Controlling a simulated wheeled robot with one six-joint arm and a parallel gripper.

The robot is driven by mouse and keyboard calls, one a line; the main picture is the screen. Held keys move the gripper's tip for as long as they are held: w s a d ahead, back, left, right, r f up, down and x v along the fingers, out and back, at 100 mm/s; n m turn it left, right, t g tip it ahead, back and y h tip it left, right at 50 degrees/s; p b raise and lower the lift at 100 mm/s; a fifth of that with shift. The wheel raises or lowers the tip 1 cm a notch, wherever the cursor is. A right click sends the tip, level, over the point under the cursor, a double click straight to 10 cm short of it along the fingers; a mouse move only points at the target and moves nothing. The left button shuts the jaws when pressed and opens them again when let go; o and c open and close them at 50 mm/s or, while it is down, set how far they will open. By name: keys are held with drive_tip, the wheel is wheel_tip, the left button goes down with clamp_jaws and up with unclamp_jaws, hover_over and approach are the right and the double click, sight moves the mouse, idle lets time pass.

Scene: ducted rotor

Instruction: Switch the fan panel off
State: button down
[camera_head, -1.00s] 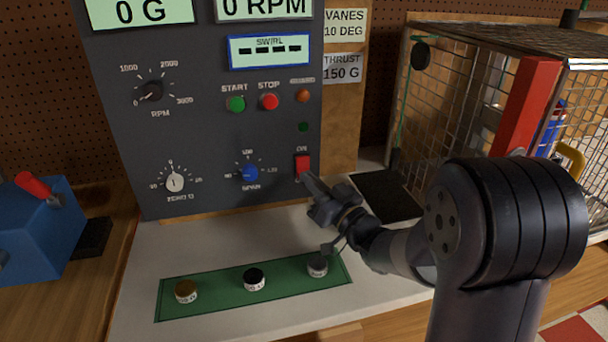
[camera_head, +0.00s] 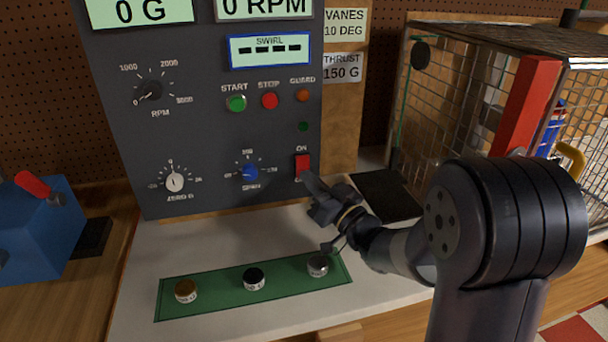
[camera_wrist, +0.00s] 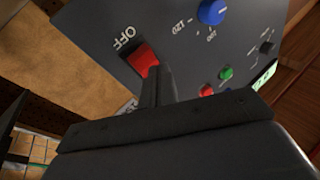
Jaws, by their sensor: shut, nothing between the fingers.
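The dark grey fan panel (camera_head: 215,130) stands upright at the back of the bench. Its red rocker switch (camera_head: 302,162) is at the lower right, with ON printed above it. In the wrist view the red switch (camera_wrist: 143,57) shows with OFF printed beside it. My gripper (camera_head: 307,178) is shut and empty, its tips at the lower end of the switch. In the wrist view the shut fingers (camera_wrist: 157,78) reach to the switch's edge and cover part of it. I cannot tell whether they touch it. The displays read 0 G and 0 RPM.
The panel also has a green START button (camera_head: 236,103), a red STOP button (camera_head: 269,101) and a blue knob (camera_head: 249,172). A green strip (camera_head: 220,288) with three small weights lies in front. A wire cage (camera_head: 455,105) stands right, a blue box (camera_head: 38,235) left.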

drive_tip(key=shift+w+a+f, duration=0.1)
drive_tip(key=shift+w+f, duration=0.05)
drive_tip(key=shift+w, duration=0.2)
drive_tip(key=shift+w+a+f+b, duration=0.1)
drive_tip(key=shift+w+f+b, duration=0.1)
drive_tip(key=shift+w+b, duration=0.2)
idle(0.6)
drive_tip(key=shift+s, duration=0.1)
drive_tip(key=shift+s+d+r, duration=0.25)
drive_tip(key=shift+s+r, duration=0.15)
drive_tip(key=shift+s, duration=0.3)
drive_tip(key=s, duration=0.1)
drive_tip(key=s+r, duration=0.1)
drive_tip(key=s, duration=0.1)
drive_tip(key=s+d+r, duration=0.1)
drive_tip(key=shift+s+d+p, duration=0.1)
drive_tip(key=shift+s+p, duration=0.1)
drive_tip(key=shift+p, duration=0.2)
drive_tip(key=shift+w, duration=0.15)
